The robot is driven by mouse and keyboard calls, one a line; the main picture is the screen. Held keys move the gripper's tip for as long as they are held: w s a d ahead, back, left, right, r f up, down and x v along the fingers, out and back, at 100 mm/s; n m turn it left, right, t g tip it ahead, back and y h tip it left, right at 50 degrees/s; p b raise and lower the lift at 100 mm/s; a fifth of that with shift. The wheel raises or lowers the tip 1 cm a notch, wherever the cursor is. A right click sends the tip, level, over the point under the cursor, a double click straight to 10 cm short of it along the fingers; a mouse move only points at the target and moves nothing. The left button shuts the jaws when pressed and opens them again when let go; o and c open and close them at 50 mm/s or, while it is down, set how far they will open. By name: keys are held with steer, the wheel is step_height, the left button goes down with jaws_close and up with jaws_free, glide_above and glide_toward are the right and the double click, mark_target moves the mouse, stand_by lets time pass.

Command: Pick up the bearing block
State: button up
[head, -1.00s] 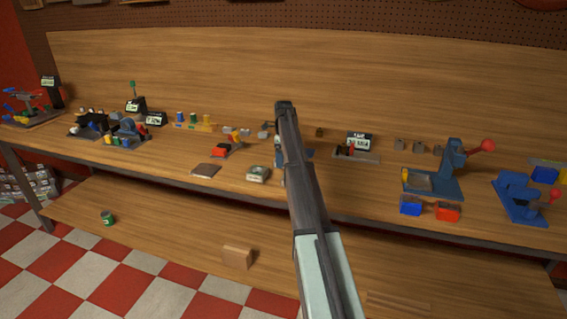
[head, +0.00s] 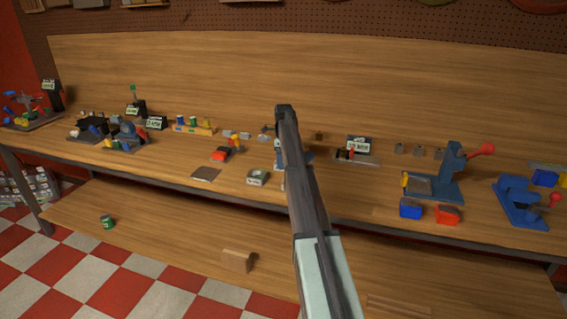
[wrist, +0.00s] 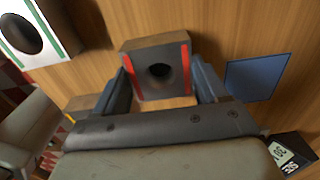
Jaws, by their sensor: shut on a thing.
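The bearing block (wrist: 155,75) shows in the wrist view as a grey block with a round dark hole and a red stripe down each side of its front face. My gripper (wrist: 161,80) is shut on it, with one dark finger at each side. Wood surface shows around the block; I cannot tell whether it touches the bench. In the head view my arm covers the fingertips and most of what lies around them.
A pale block with a dark hole and green stripe (wrist: 35,30) stands close by at the wrist view's upper left. A blue plate (wrist: 257,78) lies to the right, and a small display (wrist: 290,155) at lower right. The bench's front edge (head: 150,173) is near.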

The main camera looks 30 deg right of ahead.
step_height(320, 180, up, 9)
steer(key=s+d+r+m, duration=0.1)
steer(key=s+d, duration=0.5)
steer(key=d, duration=0.3)
steer(key=s+d+m, duration=0.2)
steer(key=s+d, duration=0.3)
steer(key=d, duration=0.4)
steer(key=s+d+r+m, duration=0.1)
steer(key=s+d, duration=0.5)
steer(key=d, duration=0.3)
steer(key=s+d+r+m, duration=0.1)
steer(key=s+d, duration=0.5)
steer(key=s, duration=0.4)
steer(key=s+d+r+m, duration=0.1)
steer(key=s+d, duration=0.6)
steer(key=s, duration=0.4)
steer(key=shift+s+a+f+n, duration=0.1)
steer(key=shift+a+f+n, duration=0.2)
steer(key=shift+f+n, duration=1.1)
steer(key=shift+w+a+f+n, duration=0.1)
steer(key=shift+a+f+n, duration=0.35)
steer(key=shift+f, duration=1.7)
steer(key=shift+s+a+f+n, duration=0.15)
steer(key=shift+f+n, duration=1)
steer(key=shift+f, duration=0.65)
steer(key=shift+f, duration=0.1)
